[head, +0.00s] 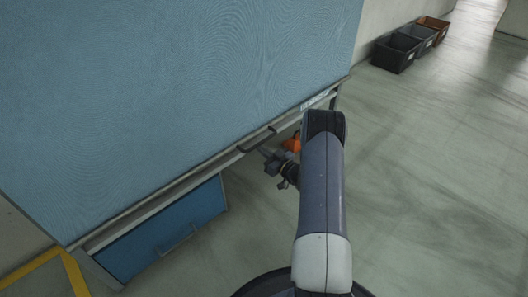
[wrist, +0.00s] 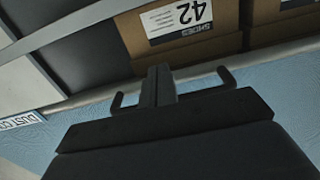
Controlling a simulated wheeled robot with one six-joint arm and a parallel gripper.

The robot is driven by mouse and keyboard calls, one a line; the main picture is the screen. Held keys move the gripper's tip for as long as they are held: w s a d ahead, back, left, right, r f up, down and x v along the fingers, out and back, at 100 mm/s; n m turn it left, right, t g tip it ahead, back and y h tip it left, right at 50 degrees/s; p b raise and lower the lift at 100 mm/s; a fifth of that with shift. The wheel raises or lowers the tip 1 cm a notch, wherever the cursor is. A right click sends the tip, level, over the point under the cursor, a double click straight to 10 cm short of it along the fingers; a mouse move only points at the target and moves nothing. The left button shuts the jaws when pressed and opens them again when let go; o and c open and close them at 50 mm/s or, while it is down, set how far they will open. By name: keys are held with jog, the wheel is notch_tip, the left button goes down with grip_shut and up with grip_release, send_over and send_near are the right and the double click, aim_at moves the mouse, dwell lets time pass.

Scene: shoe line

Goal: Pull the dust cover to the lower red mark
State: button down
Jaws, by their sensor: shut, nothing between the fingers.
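The dust cover (head: 190,85) is a large blue sheet hanging down over the rack in the head view. A pale bar (head: 205,170) runs along its lower edge, with a dark handle (head: 257,139) on it. In the wrist view the blue sheet (wrist: 275,75) lies beyond the handle (wrist: 227,77). My gripper (wrist: 158,72) is shut and empty, its fingertips overlapping the middle of the handle's bar in view; I cannot tell whether they touch it. The gripper (head: 268,155) shows just below the handle in the head view. I see no red mark in either view.
A blue drawer front (head: 165,232) with a handle is under the cover. A shoe box (wrist: 185,30) labelled 42 stands on a shelf in the wrist view. Several dark and brown crates (head: 396,52) stand by the wall. The floor (head: 430,160) at right is clear.

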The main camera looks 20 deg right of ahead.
jog(key=shift+r+p, duration=0.65)
jog(key=shift+r, duration=0.65)
notch_tip(320, 180, down, 2)
jog(key=b, duration=0.3)
jog(key=shift+f, duration=0.15)
dwell(0.5)
jog(key=v, duration=0.8)
dwell(0.4)
jog(key=shift+w, duration=0.1)
